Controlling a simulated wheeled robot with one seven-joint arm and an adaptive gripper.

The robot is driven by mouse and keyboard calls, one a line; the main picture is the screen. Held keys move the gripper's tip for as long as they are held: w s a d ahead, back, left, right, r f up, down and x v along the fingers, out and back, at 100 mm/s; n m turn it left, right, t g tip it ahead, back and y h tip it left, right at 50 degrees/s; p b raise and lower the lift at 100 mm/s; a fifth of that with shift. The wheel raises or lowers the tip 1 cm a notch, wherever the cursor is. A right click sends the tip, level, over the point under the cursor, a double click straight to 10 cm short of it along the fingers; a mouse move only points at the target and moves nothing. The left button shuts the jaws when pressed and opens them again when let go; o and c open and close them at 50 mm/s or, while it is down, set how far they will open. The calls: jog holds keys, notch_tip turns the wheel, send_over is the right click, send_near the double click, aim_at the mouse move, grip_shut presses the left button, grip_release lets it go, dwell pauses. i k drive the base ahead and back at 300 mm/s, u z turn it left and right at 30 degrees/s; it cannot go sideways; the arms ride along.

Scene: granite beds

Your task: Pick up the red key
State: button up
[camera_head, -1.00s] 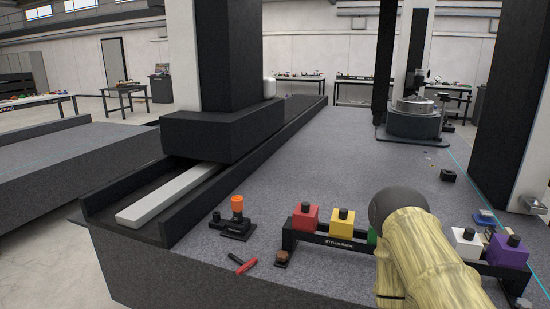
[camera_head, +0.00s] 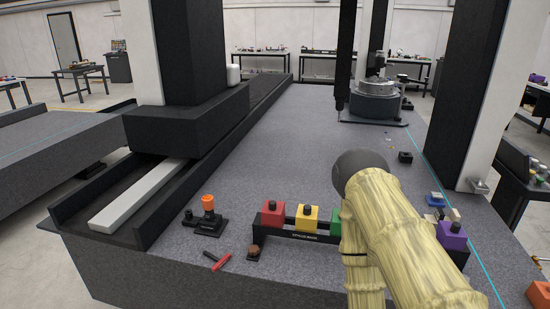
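A small red key (camera_head: 222,262) lies near the front edge of the granite bed (camera_head: 160,275), with a dark part beside or joined to it. It is in the lower left-centre of the head view, in front of a black fixture with an orange knob (camera_head: 208,203). My arm, with a wood-like yellow covering, fills the lower right of the view, well to the right of the key. My gripper cannot be made out. Nothing covers the key.
A black stylus rack (camera_head: 303,234) holds red, yellow, green and purple blocks right of the key; my arm hides part of it. A small brown-topped piece (camera_head: 254,253) sits close to the key. A dark rail with a pale bar (camera_head: 140,195) runs along the left. The middle of the bed is clear.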

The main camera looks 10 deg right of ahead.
aim_at(220, 263)
jog(key=k, duration=0.5)
jog(key=z, duration=0.95)
jog(key=i, duration=0.8)
jog(key=u, duration=2.5)
